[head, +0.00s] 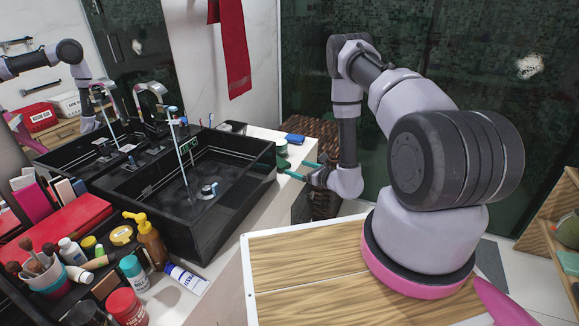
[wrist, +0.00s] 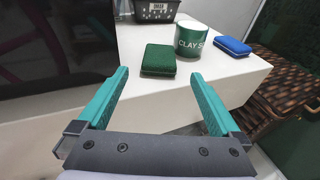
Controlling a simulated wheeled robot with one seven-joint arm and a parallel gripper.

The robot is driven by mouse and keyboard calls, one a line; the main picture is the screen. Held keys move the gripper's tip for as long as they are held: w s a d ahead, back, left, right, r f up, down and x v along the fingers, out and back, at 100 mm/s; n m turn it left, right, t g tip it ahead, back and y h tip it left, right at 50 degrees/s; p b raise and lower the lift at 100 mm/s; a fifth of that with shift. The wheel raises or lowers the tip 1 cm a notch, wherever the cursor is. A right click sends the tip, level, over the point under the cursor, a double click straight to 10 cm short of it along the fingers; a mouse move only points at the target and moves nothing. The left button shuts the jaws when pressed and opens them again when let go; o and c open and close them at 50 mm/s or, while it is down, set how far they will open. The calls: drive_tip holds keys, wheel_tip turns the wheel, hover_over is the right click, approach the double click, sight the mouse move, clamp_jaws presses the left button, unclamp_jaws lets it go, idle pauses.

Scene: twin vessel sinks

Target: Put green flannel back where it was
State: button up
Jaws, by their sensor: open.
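The green flannel (wrist: 158,60) is a small folded dark-green block lying flat on the white counter. In the wrist view it sits just beyond and between my fingertips. In the head view only a small green part of it (head: 283,163) shows near my fingers. My gripper (wrist: 160,76) has two teal fingers spread wide with nothing held between them. It also shows in the head view (head: 296,170), reaching over the counter edge from the right.
A green-and-white cup (wrist: 192,40) stands right behind the flannel. A blue folded cloth (wrist: 232,46) lies farther right, and a dark basket (wrist: 156,10) stands behind. The black sink (head: 200,190) is left.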

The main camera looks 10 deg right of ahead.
drive_tip(key=s+a+r+n+g+y, duration=0.25)
drive_tip(key=a+r+n, duration=0.2)
drive_tip(key=r, duration=0.65)
drive_tip(key=s+a+r+n+g+y, duration=0.25)
drive_tip(key=r+n+g, duration=0.2)
drive_tip(key=r, duration=0.65)
drive_tip(key=s+a+r+n+g+y, duration=0.25)
drive_tip(key=a+r+n, duration=0.2)
drive_tip(key=r, duration=0.65)
drive_tip(key=s+d+r+n+g+h, duration=0.35)
drive_tip(key=s+r+n+h, duration=0.4)
drive_tip(key=s, duration=0.65)
drive_tip(key=s+d+r+n+t+h, duration=0.4)
drive_tip(key=s+d+r+t+h, duration=0.2)
drive_tip(key=s+d+r, duration=0.3)
wheel_tip(320, 180, up, 2)
drive_tip(key=shift+s+d+r+n+t, duration=0.25)
drive_tip(key=shift+s+d+n+t, duration=0.05)
drive_tip(key=shift+s+d, duration=0.1)
